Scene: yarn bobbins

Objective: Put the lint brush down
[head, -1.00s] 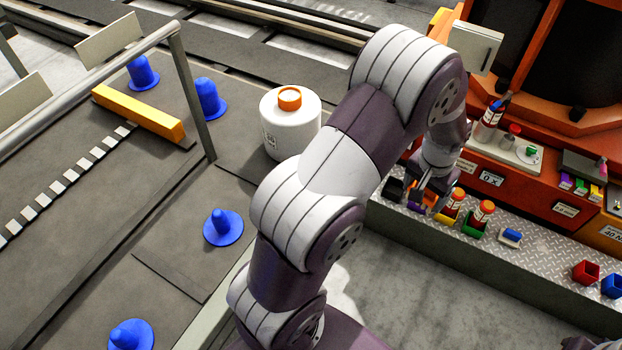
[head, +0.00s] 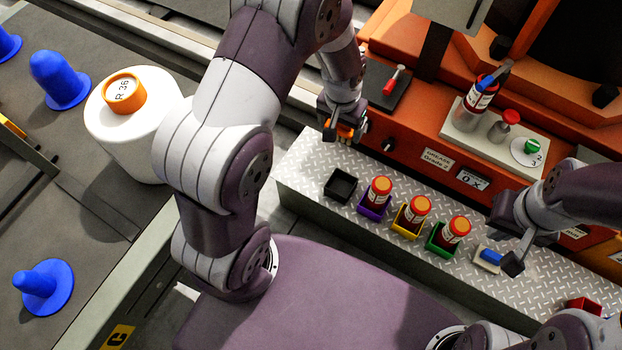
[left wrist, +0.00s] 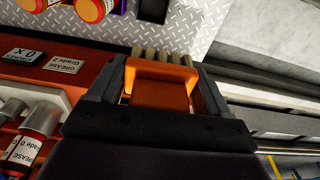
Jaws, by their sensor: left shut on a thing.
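The lint brush (head: 346,131) has an orange body and tan bristles. My left gripper (head: 343,128) is shut on it, beyond the left end of the bottle row in the head view. The left wrist view shows the orange lint brush (left wrist: 160,85) between the two dark fingers, its bristles toward the metal shelf. The gap between bristles and shelf is hard to judge. An empty black holder (head: 340,185) sits on the shelf (head: 310,165), nearer the camera than the brush. My right gripper (head: 507,246) is by a small blue-and-white item (head: 490,256); its finger gap is unclear.
Red bottles with orange caps stand in purple (head: 373,207), yellow (head: 409,222) and green (head: 440,239) holders. An orange machine (head: 410,125) rises behind the shelf. A white canister (head: 140,130) and blue cones (head: 45,287) stand on the grey surface at left.

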